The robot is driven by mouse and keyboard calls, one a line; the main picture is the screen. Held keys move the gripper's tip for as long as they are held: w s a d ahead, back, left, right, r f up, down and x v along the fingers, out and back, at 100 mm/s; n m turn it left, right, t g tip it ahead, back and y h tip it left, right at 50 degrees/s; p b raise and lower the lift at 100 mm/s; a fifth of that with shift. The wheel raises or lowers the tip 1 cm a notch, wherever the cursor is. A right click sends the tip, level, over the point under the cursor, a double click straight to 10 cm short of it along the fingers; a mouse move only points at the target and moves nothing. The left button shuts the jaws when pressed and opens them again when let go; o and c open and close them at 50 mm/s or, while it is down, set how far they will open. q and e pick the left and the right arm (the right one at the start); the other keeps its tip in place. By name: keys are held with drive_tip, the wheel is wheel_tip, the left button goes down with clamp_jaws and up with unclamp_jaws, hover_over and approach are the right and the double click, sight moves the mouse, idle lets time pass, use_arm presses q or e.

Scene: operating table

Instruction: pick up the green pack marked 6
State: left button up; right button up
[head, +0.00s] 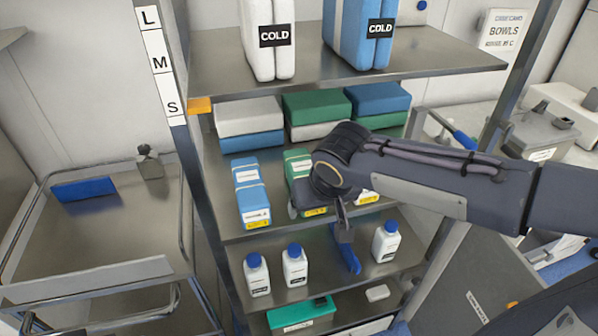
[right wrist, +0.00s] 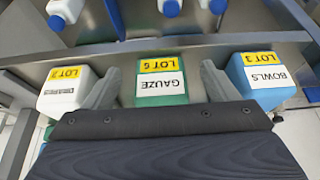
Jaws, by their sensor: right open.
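The green pack (right wrist: 162,99) has a yellow LOT 6 label and a white GAUZE label in the right wrist view, where the lettering appears upside down. In the head view the green pack (head: 296,160) stands on the middle shelf, its front mostly hidden by my right arm. My right gripper (right wrist: 160,84) is open, with one finger on each side of the green pack's front and a visible gap on both sides. In the head view my right gripper (head: 313,209) is at the shelf front, its fingers largely hidden. My left gripper is not in view.
A blue LOT 3 pack (right wrist: 262,82) and a white LOT 2 pack (right wrist: 68,92) flank the green one closely. The middle shelf (head: 270,228) has a front edge below them. White bottles (head: 294,266) stand on the shelf below. Folded packs (head: 316,107) lie above and behind.

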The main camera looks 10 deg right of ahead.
sight(305, 170)
drive_tip(key=w, duration=0.5)
drive_tip(key=shift+w+p, duration=0.1)
drive_tip(key=shift+p, duration=0.3)
drive_tip(key=w, duration=0.2)
drive_tip(key=w+p, duration=0.1)
drive_tip(key=w, duration=0.1)
drive_tip(key=shift+w+a+f, duration=0.15)
drive_tip(key=shift+w+f, duration=0.05)
drive_tip(key=shift+w, duration=0.2)
drive_tip(key=shift+w+f, duration=0.1)
drive_tip(key=shift+f, duration=0.3)
drive_tip(key=c, duration=1.2)
